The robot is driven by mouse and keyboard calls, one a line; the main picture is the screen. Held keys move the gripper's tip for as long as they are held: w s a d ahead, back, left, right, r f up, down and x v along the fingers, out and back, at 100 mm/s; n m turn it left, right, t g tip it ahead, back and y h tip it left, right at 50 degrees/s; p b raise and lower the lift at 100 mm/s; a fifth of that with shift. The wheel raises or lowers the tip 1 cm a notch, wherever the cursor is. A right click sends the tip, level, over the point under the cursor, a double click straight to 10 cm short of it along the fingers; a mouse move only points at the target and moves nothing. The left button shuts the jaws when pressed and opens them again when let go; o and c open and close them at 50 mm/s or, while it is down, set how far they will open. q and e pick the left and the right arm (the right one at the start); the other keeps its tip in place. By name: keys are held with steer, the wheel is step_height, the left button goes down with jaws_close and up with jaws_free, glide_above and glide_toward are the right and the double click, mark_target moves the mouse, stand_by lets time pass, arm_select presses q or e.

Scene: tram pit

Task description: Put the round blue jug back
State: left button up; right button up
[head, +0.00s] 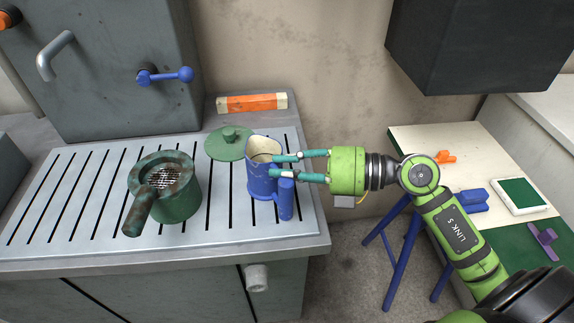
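The round blue jug (259,181) is near the right end of the slotted metal worktop, looking upright, with a pale inside and its handle (286,200) towards the front right. My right gripper (273,165) reaches in from the right, its two teal fingers at the jug's upper right side, above the handle. The upper fingertip overlaps the jug's mouth and the lower one overlaps its front wall. There is a small gap between the tips; I cannot tell whether they press on the jug. My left gripper is out of view.
A rusty green pot (179,201) with a handle stands left of the jug. A green lid (229,142) lies behind the jug. An orange-and-white block (252,103) lies at the back. A dark box (484,42) hangs at upper right. A side table (415,140) holds several small items.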

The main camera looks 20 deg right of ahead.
steer(key=o, duration=0.5)
steer(key=v, duration=1.2)
